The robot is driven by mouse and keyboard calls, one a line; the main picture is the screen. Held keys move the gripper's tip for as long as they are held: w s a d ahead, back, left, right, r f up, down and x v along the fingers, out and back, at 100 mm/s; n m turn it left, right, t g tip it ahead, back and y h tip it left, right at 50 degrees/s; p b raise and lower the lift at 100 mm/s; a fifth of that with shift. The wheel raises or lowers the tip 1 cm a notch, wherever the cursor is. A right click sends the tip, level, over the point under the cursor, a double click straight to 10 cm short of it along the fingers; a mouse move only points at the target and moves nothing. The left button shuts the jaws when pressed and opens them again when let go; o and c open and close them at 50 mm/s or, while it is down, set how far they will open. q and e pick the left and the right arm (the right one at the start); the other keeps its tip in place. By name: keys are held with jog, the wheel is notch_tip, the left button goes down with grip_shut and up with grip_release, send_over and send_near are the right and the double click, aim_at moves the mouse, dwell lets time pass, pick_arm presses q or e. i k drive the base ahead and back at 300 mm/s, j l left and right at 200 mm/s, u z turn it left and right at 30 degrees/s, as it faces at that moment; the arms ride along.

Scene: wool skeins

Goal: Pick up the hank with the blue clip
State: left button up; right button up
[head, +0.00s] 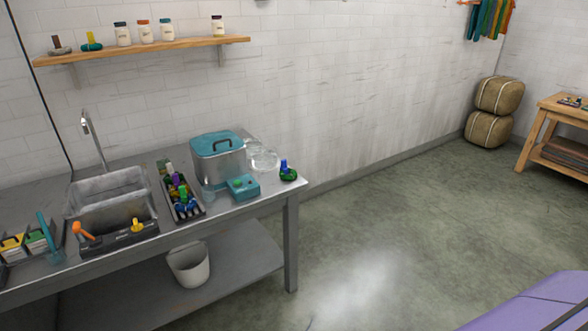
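A small dark green hank (289,175) with an upright blue clip (284,165) lies near the right end of the steel counter. A black tray (201,211) left of it holds several small items with purple, green and blue tops; I cannot tell whether any of these is a clipped hank. A green hank (91,46) with a yellow clip sits on the wall shelf. Neither of my grippers is in view.
The teal-lidded steel tank (219,160), a teal box (243,188) and clear glassware (262,158) stand beside the hank. The sink (107,190) is farther left. A white bucket (189,265) stands below the counter. The floor (400,235) to the right is open.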

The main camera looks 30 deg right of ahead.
aim_at(284, 170)
jog(key=i+l, duration=0.15)
jog(key=l, duration=0.2)
jog(key=i+l, duration=0.2)
jog(key=l, duration=0.15)
jog(key=i+l+u, duration=0.1)
jog(key=l, duration=0.2)
jog(key=i+l, duration=0.4)
jog(key=l, duration=0.3)
jog(key=i+l+u, duration=0.1)
jog(key=l, duration=0.25)
jog(key=i, duration=0.05)
